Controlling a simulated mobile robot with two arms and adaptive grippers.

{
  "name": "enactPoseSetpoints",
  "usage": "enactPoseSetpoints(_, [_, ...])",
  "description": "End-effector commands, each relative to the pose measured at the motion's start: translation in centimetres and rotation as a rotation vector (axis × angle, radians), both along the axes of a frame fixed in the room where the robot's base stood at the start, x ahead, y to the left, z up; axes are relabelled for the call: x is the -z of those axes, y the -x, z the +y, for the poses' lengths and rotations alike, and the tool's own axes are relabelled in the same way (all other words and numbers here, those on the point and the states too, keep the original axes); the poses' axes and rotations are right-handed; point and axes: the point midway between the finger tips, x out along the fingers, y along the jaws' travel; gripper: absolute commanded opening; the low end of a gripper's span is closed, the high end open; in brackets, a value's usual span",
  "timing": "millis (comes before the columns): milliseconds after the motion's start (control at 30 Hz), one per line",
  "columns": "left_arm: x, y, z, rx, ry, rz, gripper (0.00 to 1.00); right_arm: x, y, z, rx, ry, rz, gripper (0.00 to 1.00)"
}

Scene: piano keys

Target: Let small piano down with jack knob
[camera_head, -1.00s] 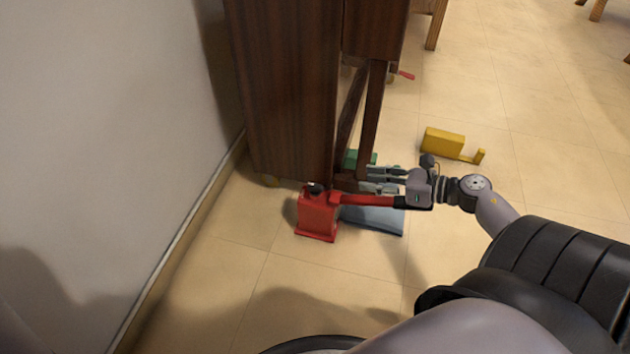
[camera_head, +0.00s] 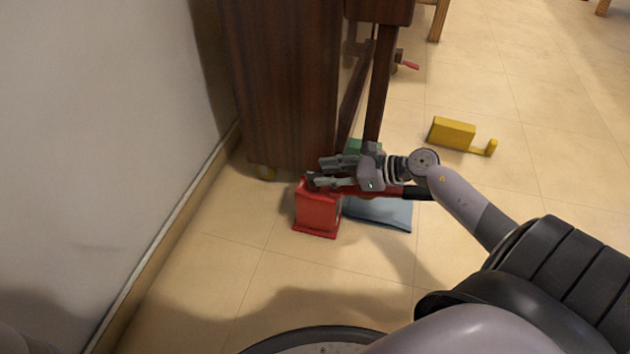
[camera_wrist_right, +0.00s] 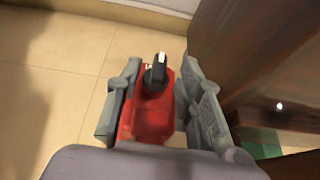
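The small piano (camera_head: 280,80) is a dark brown wooden upright beside the wall, seen from its end. A red jack (camera_head: 317,212) stands on the floor at its lower edge, with a red lever ending in a black grip (camera_head: 418,192). The jack's black knob (camera_wrist_right: 157,72), with a white mark, stands on top of its red body (camera_wrist_right: 150,118) in the right wrist view. My right gripper (camera_head: 317,173) is open above the jack. Its two fingers lie on either side of the knob, apart from it. My left gripper is not in view.
A blue-grey flat piece (camera_head: 385,214) lies on the floor beside the jack, and a green object (camera_head: 354,147) is partly hidden behind my gripper. A yellow object (camera_head: 453,133) lies to the right. The wall is close on the left; the front floor is clear.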

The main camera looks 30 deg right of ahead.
Motion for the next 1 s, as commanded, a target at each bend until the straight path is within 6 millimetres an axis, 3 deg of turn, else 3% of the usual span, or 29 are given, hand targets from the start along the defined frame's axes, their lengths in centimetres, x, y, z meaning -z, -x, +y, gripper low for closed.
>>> enactPoseSetpoints(33, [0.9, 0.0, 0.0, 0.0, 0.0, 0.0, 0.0, 0.7, -0.7, 0.6, -0.002, -0.001, -0.003, 0.34])
enactPoseSetpoints(233, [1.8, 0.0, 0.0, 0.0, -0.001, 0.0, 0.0, 1.3, -2.4, 1.8, 0.001, -0.001, -0.002, 0.34])
enactPoseSetpoints(600, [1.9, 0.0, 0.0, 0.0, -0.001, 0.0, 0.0, 1.4, -2.8, 2.2, 0.001, 0.0, 0.0, 0.34])
enactPoseSetpoints(1000, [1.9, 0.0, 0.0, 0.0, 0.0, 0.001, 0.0, 1.5, -2.7, 2.3, -0.002, -0.002, 0.002, 0.08])
